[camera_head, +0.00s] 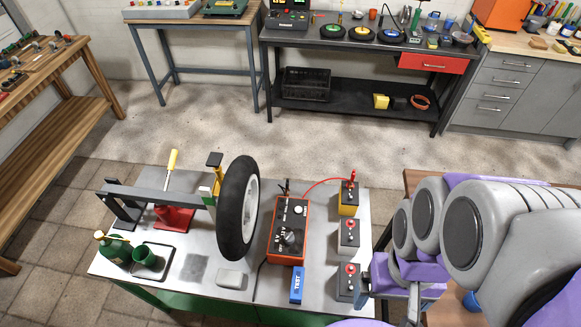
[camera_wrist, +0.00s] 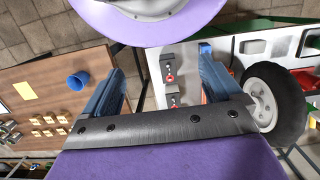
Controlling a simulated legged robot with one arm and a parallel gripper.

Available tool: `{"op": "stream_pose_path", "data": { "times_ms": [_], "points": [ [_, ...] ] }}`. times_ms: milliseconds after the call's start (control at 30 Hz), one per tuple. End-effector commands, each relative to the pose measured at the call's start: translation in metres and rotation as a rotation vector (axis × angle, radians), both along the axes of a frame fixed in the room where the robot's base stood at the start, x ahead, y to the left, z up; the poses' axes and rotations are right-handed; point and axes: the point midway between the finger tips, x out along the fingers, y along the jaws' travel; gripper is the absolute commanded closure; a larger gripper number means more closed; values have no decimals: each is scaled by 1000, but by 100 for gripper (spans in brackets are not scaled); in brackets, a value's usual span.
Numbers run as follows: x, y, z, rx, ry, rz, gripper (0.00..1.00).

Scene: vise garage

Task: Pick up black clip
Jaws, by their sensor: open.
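The orange tester (camera_head: 288,230) stands on the metal-topped table. A small dark piece that looks like the black clip (camera_head: 285,187) is at its far end, too small to make out clearly. A red cable runs from there to a red clip (camera_head: 352,176) on the yellow terminal block (camera_head: 348,198). My gripper (camera_head: 390,297) is beside the table's right edge, well away from the tester. In the wrist view my gripper (camera_wrist: 161,62) has its two blue fingers wide apart with nothing held between them. The black clip cannot be made out in the wrist view.
Two grey terminal blocks (camera_head: 348,236) (camera_head: 347,281) stand along the table's right side. A wheel (camera_head: 238,208) stands left of the tester, and a blue TEST block (camera_head: 297,285) lies in front. A wooden table with a blue cup (camera_wrist: 78,81) shows in the wrist view.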

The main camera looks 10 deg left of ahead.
Motion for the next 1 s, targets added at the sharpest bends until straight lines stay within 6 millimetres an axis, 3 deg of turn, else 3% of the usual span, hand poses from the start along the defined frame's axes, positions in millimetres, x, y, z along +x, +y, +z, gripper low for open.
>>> {"op": "stream_pose_path", "data": {
  "times_ms": [233,367,467,533,1000],
  "points": [
    [0,0,0,0,0,0,9],
    [5,1,0,2,1,13,21],
    [20,3,2,8,-2,53,31],
    [38,5,5,14,-9,100,36],
    [183,43,-3,70,-40,487,36]
  ]
}}
